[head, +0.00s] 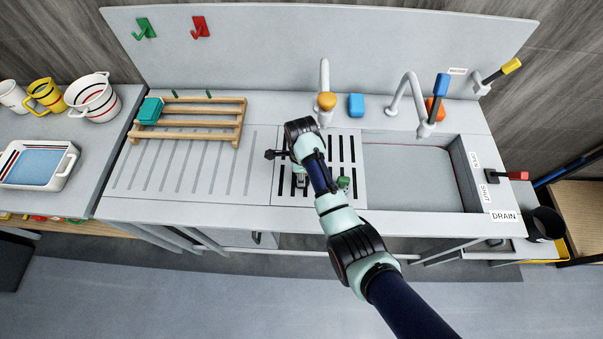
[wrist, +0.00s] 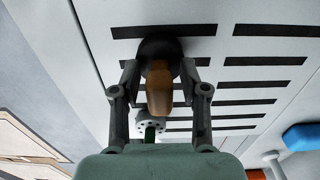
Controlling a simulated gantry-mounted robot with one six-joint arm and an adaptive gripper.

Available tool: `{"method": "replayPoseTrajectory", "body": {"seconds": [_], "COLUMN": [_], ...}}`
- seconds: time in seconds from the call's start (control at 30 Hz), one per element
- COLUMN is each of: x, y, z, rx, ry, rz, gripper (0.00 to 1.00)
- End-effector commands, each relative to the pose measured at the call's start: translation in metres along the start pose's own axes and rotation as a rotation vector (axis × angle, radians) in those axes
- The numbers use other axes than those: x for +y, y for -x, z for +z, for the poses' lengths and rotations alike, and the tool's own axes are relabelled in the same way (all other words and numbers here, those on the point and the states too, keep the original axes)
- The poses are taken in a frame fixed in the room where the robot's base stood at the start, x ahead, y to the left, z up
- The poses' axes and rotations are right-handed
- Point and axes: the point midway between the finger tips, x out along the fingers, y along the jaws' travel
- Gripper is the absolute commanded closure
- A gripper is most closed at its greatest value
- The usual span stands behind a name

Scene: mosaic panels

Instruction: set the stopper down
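The stopper shows in the wrist view, with an orange-brown handle (wrist: 159,90) and a dark round base (wrist: 159,48) beyond it. The base is over the slotted panel, and I cannot tell whether it touches the panel. My gripper (wrist: 160,78) has its fingers on both sides of the handle and looks shut on it. In the head view my gripper (head: 300,181) points down over the slotted panel (head: 282,192) left of the sink basin. My arm hides the stopper there.
A small green-topped piece (head: 344,182) stands close right of my gripper. The sink basin (head: 405,180) lies to the right, with taps behind. A wooden rack (head: 190,122) holds a teal block (head: 150,111).

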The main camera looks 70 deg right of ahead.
Motion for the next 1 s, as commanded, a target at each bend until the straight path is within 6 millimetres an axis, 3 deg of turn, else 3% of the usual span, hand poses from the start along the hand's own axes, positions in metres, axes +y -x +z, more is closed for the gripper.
{"method": "replayPoseTrajectory", "body": {"seconds": [0.23,0.33,0.7,0.83,1.0], "x": [0.0,-0.001,-0.001,-0.001,0.0], "y": [0.001,0.011,0.097,0.116,0.124], "z": [0.0,0.0,0.001,0.0,0.0], "rx": [0.0,-0.001,-0.002,-0.001,0.0], "ry": [0.0,0.0,0.0,0.0,0.0], "rz": [0.0,-0.003,-0.004,-0.001,0.0], "gripper": [0.54,0.54,0.54,0.54,0.54]}}
